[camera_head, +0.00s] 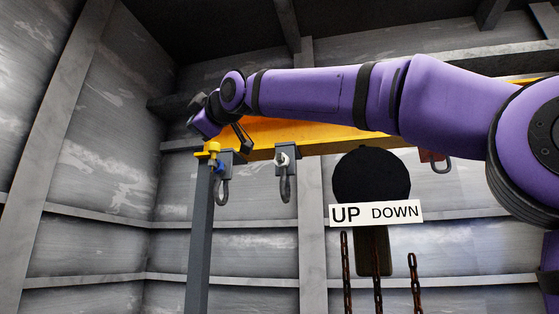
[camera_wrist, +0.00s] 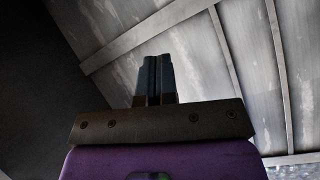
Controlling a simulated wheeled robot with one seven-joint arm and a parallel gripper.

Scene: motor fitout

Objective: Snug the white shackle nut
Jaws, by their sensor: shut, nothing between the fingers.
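The white shackle nut (camera_head: 283,158) sits on a grey block under the yellow beam in the head view. A dark shackle loop (camera_head: 287,190) hangs below it. My gripper (camera_head: 246,144) points down just in front of the beam, to the left of the white nut and apart from it. In the wrist view its dark fingers (camera_wrist: 155,78) are together with nothing between them. The white nut does not show in the wrist view.
A blue nut (camera_head: 219,166) and a yellow fitting (camera_head: 212,148) are to the left, near the grey post (camera_head: 199,240). The yellow beam (camera_head: 320,147) runs behind my arm. A black disc (camera_head: 371,173), an UP DOWN sign (camera_head: 376,213) and hanging chains (camera_head: 346,270) are at right.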

